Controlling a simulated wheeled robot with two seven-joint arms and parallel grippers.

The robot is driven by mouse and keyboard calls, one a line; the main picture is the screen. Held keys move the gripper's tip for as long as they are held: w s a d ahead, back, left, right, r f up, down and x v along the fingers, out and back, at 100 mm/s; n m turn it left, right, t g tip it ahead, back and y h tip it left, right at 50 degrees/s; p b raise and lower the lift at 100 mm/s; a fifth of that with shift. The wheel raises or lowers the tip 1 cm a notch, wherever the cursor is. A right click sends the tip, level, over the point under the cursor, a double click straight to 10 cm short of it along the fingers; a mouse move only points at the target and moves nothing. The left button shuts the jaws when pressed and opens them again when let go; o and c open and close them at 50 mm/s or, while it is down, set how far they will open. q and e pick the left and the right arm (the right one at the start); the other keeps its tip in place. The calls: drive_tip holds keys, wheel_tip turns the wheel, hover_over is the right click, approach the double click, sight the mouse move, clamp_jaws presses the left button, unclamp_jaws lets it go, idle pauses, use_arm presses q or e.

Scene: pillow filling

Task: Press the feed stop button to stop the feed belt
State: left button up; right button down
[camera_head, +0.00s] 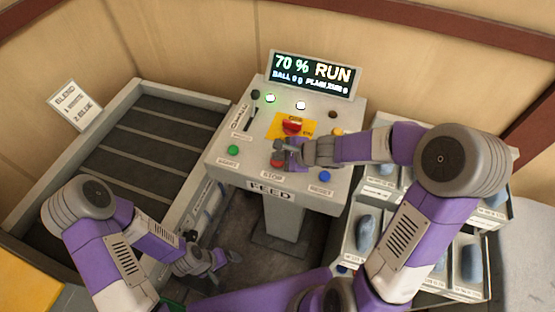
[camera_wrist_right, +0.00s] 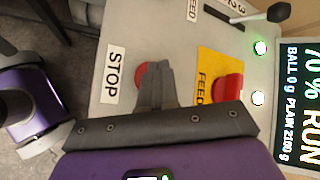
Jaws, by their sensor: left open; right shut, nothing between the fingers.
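The grey control console (camera_head: 222,158) stands in the middle, with a FEED label on its front. The red stop button (camera_wrist_right: 140,76) sits beside the STOP label (camera_wrist_right: 114,74); in the head view it is mostly hidden by my gripper. My right gripper (camera_head: 280,150) is shut and empty, with its fingertips (camera_wrist_right: 157,72) over the stop button's edge; I cannot tell whether they touch it. The display (camera_head: 312,74) reads 70 % and RUN. My left gripper (camera_head: 226,268) is open and empty, low in front of the console.
A red knob on a yellow plate (camera_head: 292,125) is just behind my right gripper. A green button (camera_head: 233,150) and a blue button (camera_head: 323,175) flank the stop button. A dark ribbed bed (camera_head: 150,145) lies left. Bins with blue-grey items (camera_head: 470,262) stand right.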

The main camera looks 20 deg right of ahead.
drive_tip(key=shift+f+b, duration=0.35)
idle(0.3)
drive_tip(key=shift+r, duration=0.1)
drive_tip(key=shift+r+p, duration=0.8)
drive_tip(key=shift+r, duration=0.05)
wheel_tip(320, 180, up, 5)
drive_tip(key=p, duration=0.4)
drive_tip(key=shift+p, duration=0.4)
idle(0.5)
